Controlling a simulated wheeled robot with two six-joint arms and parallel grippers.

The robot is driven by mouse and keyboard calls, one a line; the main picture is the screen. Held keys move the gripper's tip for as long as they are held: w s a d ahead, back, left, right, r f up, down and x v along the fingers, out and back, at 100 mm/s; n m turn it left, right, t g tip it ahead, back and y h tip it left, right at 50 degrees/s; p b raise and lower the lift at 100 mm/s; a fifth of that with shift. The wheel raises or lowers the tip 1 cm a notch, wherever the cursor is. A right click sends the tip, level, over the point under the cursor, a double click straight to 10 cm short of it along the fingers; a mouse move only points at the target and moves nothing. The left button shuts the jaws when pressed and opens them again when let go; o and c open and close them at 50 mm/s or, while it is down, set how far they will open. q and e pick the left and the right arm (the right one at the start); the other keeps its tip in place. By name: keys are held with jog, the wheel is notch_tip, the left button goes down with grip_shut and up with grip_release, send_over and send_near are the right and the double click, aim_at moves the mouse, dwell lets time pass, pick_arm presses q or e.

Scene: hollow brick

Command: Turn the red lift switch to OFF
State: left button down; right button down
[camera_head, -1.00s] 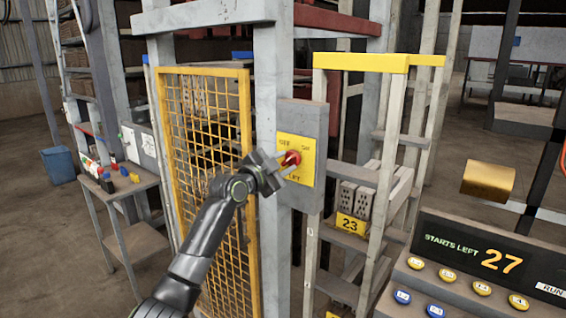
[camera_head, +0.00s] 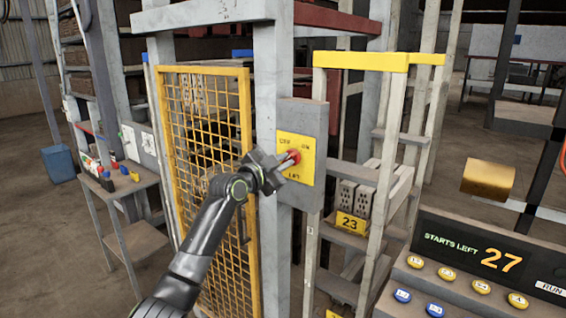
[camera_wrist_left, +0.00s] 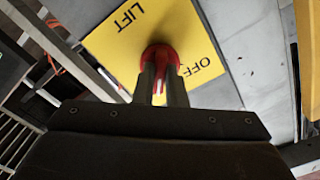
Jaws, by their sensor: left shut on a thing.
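The red lift switch (camera_head: 294,156) is a round knob on a yellow plate (camera_head: 308,172) marked OFF, ON and LIFT. My left gripper (camera_head: 286,163) is at the knob, with its fingers shut on it. In the left wrist view the red knob (camera_wrist_left: 160,56) sits between the two fingers of the gripper (camera_wrist_left: 162,82). A white mark on the knob shows between the fingers. OFF reads to the right of the knob and LIFT at its upper left; ON is not visible there. I cannot tell which setting the knob points to. My right gripper is not in view.
The plate is on a grey box (camera_head: 315,112) on a grey post (camera_head: 273,75). A yellow mesh gate (camera_head: 247,120) stands left of it, behind my arm. A yellow-topped rack (camera_head: 360,61) with grey bricks stands right. A button console (camera_head: 455,272) is at lower right.

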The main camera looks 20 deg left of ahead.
pick_arm(q)
jog(key=n+p, duration=0.1)
jog(key=n, duration=0.3)
jog(key=n+p, duration=0.1)
jog(key=n, duration=0.2)
jog(key=shift+n+p, duration=0.35)
jog(key=shift+n, duration=0.05)
jog(key=n+p, duration=0.3)
jog(key=n, duration=0.2)
jog(key=shift+r, duration=0.1)
jog(key=shift+n+p, duration=0.95)
jog(key=shift+n, duration=1.15)
jog(key=c, duration=1.5)
grip_release()
jog(key=shift+s, duration=0.15)
